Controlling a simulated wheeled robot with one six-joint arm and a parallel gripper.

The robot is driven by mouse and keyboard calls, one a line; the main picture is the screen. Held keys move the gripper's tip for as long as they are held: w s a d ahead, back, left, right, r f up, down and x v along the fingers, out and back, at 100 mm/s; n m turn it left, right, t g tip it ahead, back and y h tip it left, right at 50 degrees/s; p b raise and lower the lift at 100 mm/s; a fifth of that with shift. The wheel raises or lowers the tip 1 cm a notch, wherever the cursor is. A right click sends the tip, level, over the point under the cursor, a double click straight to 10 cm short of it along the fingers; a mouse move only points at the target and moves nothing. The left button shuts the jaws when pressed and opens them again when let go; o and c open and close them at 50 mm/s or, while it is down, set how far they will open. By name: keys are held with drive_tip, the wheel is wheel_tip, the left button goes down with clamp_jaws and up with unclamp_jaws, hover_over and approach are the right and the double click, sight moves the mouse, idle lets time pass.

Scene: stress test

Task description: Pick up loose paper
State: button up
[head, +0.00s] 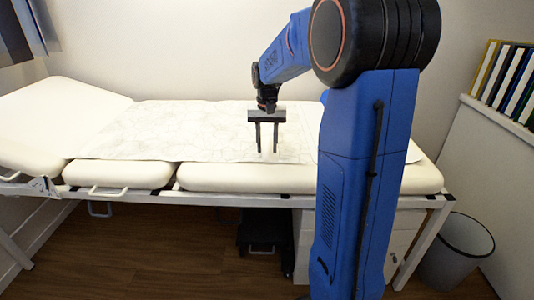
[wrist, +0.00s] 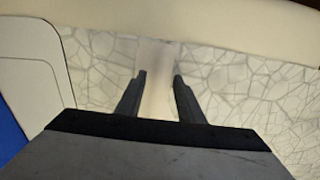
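A wide pale paper sheet (head: 150,125) with a web of crease lines lies over the middle of the cream padded couch (head: 215,178). It also shows in the wrist view (wrist: 225,75). My gripper (head: 266,150) points down over the sheet, right of the couch's middle. Its two dark fingers are apart, as the wrist view (wrist: 160,76) also shows. A smooth pale strip (wrist: 157,90) lies between the fingers there; I cannot tell whether it is loose paper. I cannot tell whether the fingertips touch anything.
The couch has a white metal frame (head: 240,199) and a raised headrest (head: 60,115) at left. A grey bin (head: 455,250) stands on the floor at right, by a white cabinet (head: 490,150) with several binders (head: 510,80). A drawer unit (head: 307,245) and a dark object (head: 262,235) are under the couch.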

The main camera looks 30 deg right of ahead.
sight(267, 150)
drive_tip(key=shift+f, duration=0.3)
drive_tip(key=shift+c, duration=0.6)
clamp_jaws()
wheel_tip(267, 150, up, 16)
idle(0.6)
